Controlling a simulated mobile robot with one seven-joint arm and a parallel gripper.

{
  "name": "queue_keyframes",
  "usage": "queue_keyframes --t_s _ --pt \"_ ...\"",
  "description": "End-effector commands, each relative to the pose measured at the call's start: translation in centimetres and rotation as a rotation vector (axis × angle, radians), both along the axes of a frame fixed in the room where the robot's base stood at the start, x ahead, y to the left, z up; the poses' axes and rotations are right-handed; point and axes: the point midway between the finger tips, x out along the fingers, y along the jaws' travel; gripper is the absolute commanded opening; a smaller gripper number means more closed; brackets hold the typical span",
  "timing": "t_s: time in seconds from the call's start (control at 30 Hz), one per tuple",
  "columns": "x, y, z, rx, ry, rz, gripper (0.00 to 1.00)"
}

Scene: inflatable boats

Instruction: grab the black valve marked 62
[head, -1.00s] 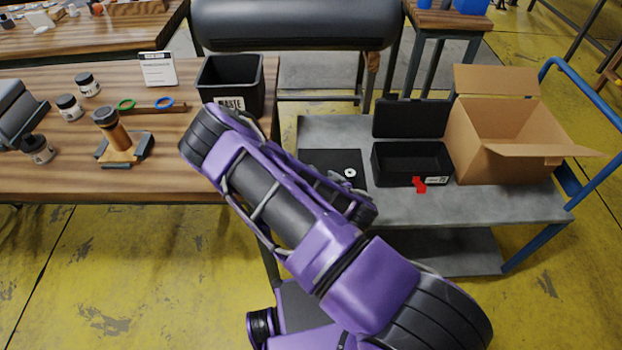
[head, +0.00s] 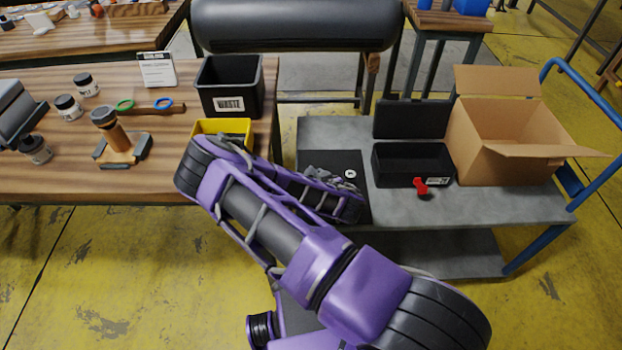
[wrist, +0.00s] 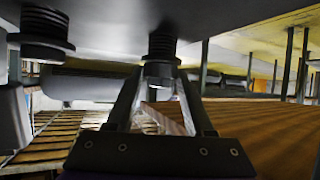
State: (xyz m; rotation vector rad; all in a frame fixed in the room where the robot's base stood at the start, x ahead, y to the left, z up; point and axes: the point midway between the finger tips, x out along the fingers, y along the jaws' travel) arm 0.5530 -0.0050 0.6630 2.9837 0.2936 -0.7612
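The wrist view looks upside down, with a dark grey surface across its top. Two black ribbed valve-like parts stand on that surface: one (wrist: 160,45) straight ahead and one (wrist: 43,30) at the left. No number is readable on either. My gripper (wrist: 160,82) has its two fingers apart, with the end of the middle valve between or just beyond the tips. I cannot tell whether they touch it.
A grey cart (head: 470,205) carries a black mat (head: 330,162), an open black case (head: 415,178), a red part (head: 421,186) and a cardboard box (head: 505,150). A waste bin (head: 232,85) and yellow bin (head: 222,126) stand on the wooden table (head: 60,175).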

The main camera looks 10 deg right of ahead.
Motion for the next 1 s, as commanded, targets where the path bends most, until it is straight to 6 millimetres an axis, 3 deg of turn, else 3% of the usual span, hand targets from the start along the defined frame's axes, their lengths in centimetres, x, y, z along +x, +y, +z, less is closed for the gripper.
queue_keyframes --t_s 0.03,0.27,0.67,1.0 --pt "0.0 0.0 0.0 0.000 0.000 0.000 0.39" --pt "0.0 0.0 0.0 0.000 0.000 0.000 0.00" --pt "0.1 0.0 1.0 0.001 -0.002 0.000 0.00" --pt "0.1 0.0 6.7 0.002 -0.004 -0.003 0.00"
